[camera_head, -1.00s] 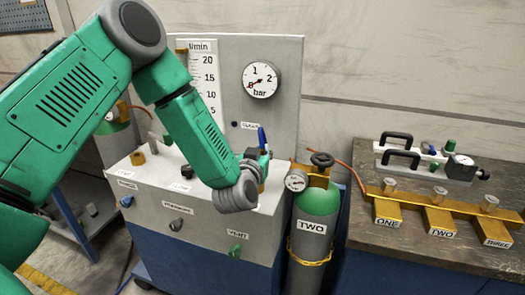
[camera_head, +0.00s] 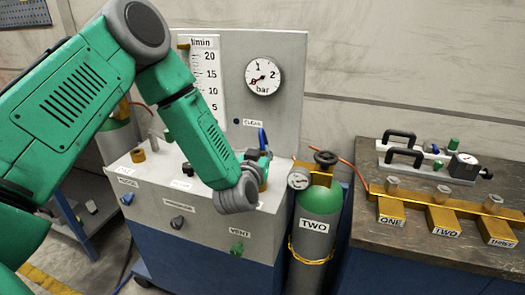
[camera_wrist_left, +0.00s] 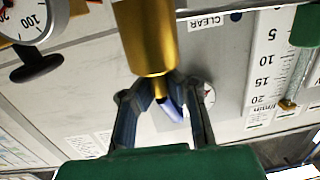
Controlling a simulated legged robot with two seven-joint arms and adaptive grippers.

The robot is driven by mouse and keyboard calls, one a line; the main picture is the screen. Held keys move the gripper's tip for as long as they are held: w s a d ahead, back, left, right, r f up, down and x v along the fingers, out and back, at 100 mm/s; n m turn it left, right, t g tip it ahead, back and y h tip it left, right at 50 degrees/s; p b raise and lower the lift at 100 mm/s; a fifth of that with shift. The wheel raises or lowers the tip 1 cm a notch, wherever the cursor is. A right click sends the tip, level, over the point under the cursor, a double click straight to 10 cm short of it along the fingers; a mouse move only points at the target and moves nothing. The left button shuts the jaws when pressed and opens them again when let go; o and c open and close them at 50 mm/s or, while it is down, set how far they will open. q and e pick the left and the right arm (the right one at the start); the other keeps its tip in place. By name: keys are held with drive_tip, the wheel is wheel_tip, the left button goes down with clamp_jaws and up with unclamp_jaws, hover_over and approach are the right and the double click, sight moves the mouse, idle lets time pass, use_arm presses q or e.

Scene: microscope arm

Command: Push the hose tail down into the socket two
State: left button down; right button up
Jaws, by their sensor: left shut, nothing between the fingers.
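My left gripper (camera_head: 256,158) is over the right part of the white cabinet top, its arm coming in from the left. In the left wrist view its two dark fingers (camera_wrist_left: 165,80) are shut and empty, close to a brass cylinder (camera_wrist_left: 145,38) with a thin lower tip. I cannot tell whether they touch it. A blue piece (camera_wrist_left: 170,110) shows between the finger links; a blue piece also shows beside the gripper in the head view (camera_head: 262,138). I cannot make out the hose tail for certain. A brass block labelled TWO (camera_head: 443,220) is on the right bench. My right gripper is not in view.
The white cabinet (camera_head: 200,210) has knobs and a back panel with a dial gauge (camera_head: 263,77). A grey gas cylinder labelled TWO (camera_head: 315,235) stands right of it. The right bench (camera_head: 360,215) holds brass blocks ONE (camera_head: 391,211) and THREE (camera_head: 498,230), with black-handled parts behind.

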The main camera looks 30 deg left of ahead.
use_arm(q)
drive_tip(key=shift+r, duration=0.3)
drive_tip(key=shift+a+p, duration=0.3)
drive_tip(key=shift+a, duration=0.2)
drive_tip(key=shift+a+n, duration=0.2)
drive_tip(key=shift+n, duration=0.1)
idle(0.6)
drive_tip(key=shift+w+a+m, duration=0.1)
drive_tip(key=shift+a+m, duration=0.15)
drive_tip(key=shift+m, duration=0.45)
drive_tip(key=c, duration=1.8)
unclamp_jaws()
